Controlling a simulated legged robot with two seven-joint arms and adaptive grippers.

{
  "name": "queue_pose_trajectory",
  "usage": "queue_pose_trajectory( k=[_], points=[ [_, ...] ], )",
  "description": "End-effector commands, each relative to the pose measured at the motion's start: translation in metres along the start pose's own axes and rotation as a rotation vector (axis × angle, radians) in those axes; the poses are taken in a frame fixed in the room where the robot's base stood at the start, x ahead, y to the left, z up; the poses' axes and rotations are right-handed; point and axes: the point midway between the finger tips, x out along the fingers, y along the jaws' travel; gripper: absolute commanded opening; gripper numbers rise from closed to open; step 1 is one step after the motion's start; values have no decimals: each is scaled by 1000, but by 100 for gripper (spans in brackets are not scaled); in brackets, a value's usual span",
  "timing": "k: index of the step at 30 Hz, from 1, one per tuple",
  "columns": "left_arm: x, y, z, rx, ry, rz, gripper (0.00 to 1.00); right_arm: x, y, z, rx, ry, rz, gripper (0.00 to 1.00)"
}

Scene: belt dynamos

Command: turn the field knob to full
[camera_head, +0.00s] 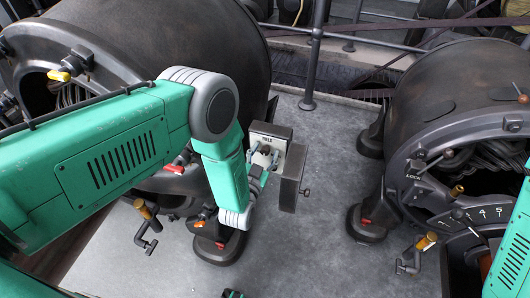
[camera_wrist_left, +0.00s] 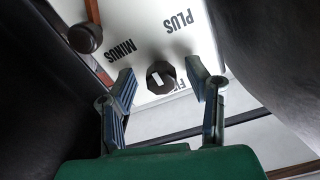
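The field knob is a small dark faceted knob with a white mark, in the left wrist view (camera_wrist_left: 161,77). It sits on a pale plate (camera_wrist_left: 145,35) lettered PLUS, MINUS and a partly hidden "FIE". In the head view this plate (camera_head: 281,133) is on a small box between the two machines. My left gripper (camera_head: 264,156) is at the plate. In the left wrist view its fingers (camera_wrist_left: 161,80) are apart, one on each side of the knob, with visible gaps. The knob is mostly hidden in the head view.
A grey lever box (camera_head: 291,178) with a small knob stands right of the plate. Large dark drum machines stand left and right (camera_head: 450,90). A post and railing (camera_head: 311,60) rise behind. Grey floor (camera_head: 325,220) is open between the machines.

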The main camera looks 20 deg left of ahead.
Motion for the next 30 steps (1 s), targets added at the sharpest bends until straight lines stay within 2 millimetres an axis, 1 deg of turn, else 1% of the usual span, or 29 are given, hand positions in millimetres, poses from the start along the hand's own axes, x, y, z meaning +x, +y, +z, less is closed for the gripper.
queue_pose_trajectory(
  k=[4,7,11,15,18,21,25,30],
  points=[
    [-5,0,0,0,0,0,44,-1,0,2,0,2,0,40],
    [-18,0,0,0,-2,1,44,-1,0,2,0,3,0,40],
    [-44,1,1,0,-4,3,44,-1,0,1,0,3,0,40],
    [-75,1,2,0,-5,2,44,-1,0,1,0,3,0,40],
    [-93,1,2,1,-5,1,44,-1,0,1,0,3,0,40],
    [-107,1,2,1,-3,1,44,-1,0,1,0,3,0,40],
    [-117,1,2,1,-2,1,44,-1,0,1,0,3,0,40],
    [-120,1,2,0,-2,0,44,-1,0,1,0,3,0,40]
  ],
)
